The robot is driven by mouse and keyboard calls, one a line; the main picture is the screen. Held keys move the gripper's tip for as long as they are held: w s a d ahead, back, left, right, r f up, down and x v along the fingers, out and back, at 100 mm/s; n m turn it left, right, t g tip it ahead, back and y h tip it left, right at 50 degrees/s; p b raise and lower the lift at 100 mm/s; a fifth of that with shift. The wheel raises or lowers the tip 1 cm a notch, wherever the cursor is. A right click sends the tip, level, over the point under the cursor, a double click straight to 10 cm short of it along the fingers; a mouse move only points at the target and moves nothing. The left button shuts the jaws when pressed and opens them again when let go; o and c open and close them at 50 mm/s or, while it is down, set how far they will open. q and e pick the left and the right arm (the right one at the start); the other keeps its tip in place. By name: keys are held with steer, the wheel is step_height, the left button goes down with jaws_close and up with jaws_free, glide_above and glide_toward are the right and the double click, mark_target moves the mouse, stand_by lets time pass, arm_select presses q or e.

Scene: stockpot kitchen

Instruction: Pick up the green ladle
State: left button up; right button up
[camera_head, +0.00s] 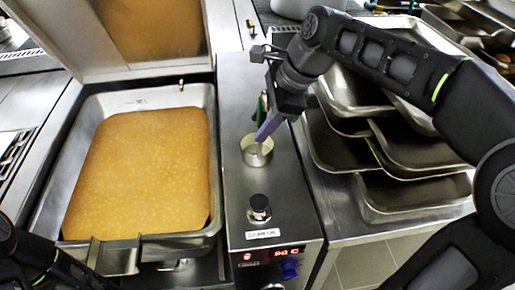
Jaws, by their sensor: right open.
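The green ladle (262,107) stands upright on the steel counter between the soup vat and the stacked trays. Its green handle shows between the fingers of my right gripper. A small metal cup (257,153) sits below the handle; I cannot tell whether it is the ladle's bowl or a separate holder. My right gripper (263,121), with purple fingers, is open around or right beside the handle, above the cup. Whether the fingers touch the handle is hidden. Part of my left arm shows at the lower left; its gripper is not in view.
A steel vat (211,100) of orange-brown liquid stands at the left with its lid raised behind. Stacked steel trays (415,195) crowd the right.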

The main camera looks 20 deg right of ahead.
stand_by(0.4)
jaws_close()
stand_by(1.3)
